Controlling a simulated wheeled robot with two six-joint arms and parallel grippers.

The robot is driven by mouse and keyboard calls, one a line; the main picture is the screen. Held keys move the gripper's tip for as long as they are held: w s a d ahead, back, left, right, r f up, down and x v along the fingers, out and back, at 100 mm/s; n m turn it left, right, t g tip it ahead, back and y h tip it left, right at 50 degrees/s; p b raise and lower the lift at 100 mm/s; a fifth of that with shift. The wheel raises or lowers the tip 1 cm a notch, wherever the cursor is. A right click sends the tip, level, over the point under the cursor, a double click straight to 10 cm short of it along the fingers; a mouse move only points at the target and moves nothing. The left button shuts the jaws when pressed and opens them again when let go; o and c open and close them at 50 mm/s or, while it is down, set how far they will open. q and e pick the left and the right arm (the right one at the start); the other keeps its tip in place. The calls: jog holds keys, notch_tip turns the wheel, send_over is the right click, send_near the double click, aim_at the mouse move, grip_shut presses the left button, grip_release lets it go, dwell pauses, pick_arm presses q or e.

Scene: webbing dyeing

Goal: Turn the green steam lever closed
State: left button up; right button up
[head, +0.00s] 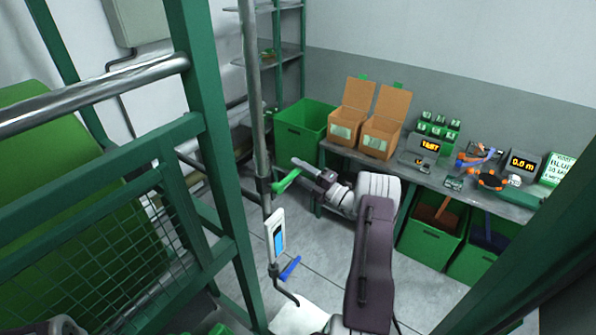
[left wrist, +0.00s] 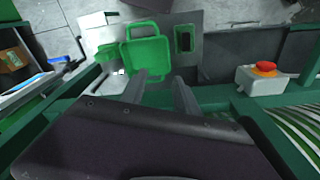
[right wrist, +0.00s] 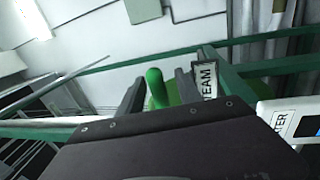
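The green steam lever (head: 286,182) sticks out from the vertical grey pipe in the head view, angled up to the right. My right gripper (head: 304,172) is at its free end. In the right wrist view the lever's rounded green handle (right wrist: 156,88) stands between the two separated fingers of my right gripper (right wrist: 158,88), with small gaps at both sides. A white STEAM label (right wrist: 207,80) is beside the right finger. My left gripper (left wrist: 160,85) is open and empty in the left wrist view, in front of a green frame-shaped thing (left wrist: 146,52).
A blue lever (head: 290,268) and a white panel (head: 277,232) are lower on the pipe. A green post (head: 205,120) and mesh guard stand left. A bench (head: 400,170) with boxes and displays stands behind. A red button (left wrist: 265,69) is right in the left wrist view.

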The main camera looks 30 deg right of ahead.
jog(key=b+v, duration=0.3)
jog(key=v, duration=0.6)
